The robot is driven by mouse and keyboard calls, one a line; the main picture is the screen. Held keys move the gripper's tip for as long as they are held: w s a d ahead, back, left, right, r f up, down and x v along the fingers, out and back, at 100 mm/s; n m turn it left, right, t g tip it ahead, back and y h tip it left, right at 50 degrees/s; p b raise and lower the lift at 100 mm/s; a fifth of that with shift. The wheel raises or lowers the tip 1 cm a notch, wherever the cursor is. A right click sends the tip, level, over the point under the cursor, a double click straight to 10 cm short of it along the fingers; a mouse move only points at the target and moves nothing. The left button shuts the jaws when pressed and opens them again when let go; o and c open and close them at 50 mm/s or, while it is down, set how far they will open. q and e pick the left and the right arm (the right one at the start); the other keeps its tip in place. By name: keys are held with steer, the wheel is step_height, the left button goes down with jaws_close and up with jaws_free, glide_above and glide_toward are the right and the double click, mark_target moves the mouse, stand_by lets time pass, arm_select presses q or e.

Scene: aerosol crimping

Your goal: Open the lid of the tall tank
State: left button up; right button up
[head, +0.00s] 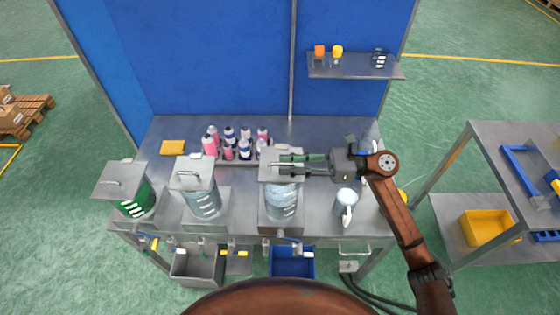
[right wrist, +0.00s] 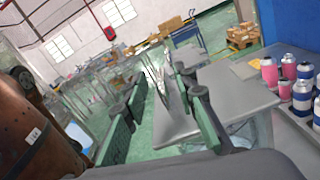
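Three tanks with flat grey lids and bar handles stand along the front of the bench. The tank under my right gripper (head: 292,165) is a clear cylinder (head: 281,202) with a square lid (head: 270,176) lying on top. The gripper reaches in from the right, with its fingertips over that lid near its handle. In the right wrist view its green-padded fingers (right wrist: 160,112) are apart, with a grey lid plate (right wrist: 232,88) beyond them. I cannot tell whether the fingers touch the handle. My left gripper is not in view.
A second clear tank (head: 204,203) and a green tank (head: 138,202) stand to the left. Pink and blue bottles (head: 229,135) stand behind. A clear jug (head: 346,203) is close on the right, under my right arm. A shelf (head: 352,66) is on the back wall.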

steer(key=shift+a, duration=0.65)
steer(key=shift+w+a, duration=0.1)
steer(key=shift+a, duration=0.5)
jaws_close()
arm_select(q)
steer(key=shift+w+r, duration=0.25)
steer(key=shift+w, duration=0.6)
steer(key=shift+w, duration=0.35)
